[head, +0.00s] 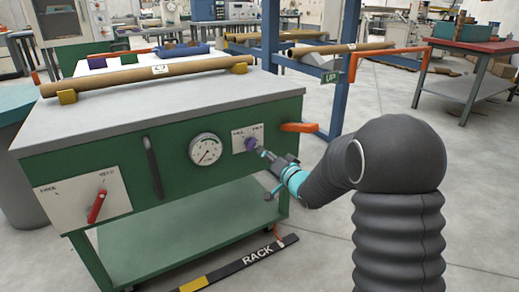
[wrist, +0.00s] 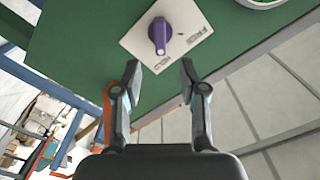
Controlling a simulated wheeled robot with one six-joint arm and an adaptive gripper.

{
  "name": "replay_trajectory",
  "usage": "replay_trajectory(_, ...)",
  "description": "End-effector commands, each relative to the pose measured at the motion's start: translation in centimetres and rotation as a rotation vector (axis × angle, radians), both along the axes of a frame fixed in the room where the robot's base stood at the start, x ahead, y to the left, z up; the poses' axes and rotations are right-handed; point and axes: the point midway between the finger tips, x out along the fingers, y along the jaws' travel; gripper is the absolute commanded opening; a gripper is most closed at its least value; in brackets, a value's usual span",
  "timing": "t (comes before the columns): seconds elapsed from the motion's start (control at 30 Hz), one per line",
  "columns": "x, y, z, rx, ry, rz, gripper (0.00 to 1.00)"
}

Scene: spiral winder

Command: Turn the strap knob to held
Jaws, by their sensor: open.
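A purple knob (wrist: 160,32) sits on a white label plate (wrist: 136,42) on the green panel. It also shows in the head view (head: 250,144), right of the gauge. In the wrist view its white-tipped end points down, toward the edge with two printed words. One word seems to read FREE, the other HELD; the tip looks nearer HELD, but I cannot tell the exact setting. My gripper (wrist: 159,78) is open and empty. Its fingertips are short of the knob, apart from it, below it in the wrist view. In the head view my gripper (head: 268,156) is close to the panel.
A round gauge (head: 206,149), dark vertical handle (head: 153,167) and red lever (head: 97,206) are left of the knob on the panel. An orange bar (head: 299,127) juts out just right of it. Cardboard tube (head: 150,75) lies on top. Open floor is at right.

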Motion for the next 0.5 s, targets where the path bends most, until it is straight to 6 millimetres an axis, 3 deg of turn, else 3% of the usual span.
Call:
replay_trajectory(0.2, -2.7, -1.9, 0.0, 0.0, 0.0, -0.001, 0.42)
replay_trajectory(0.5, -3.7, -2.5, -0.1, 0.0, 0.001, 0.001, 0.42)
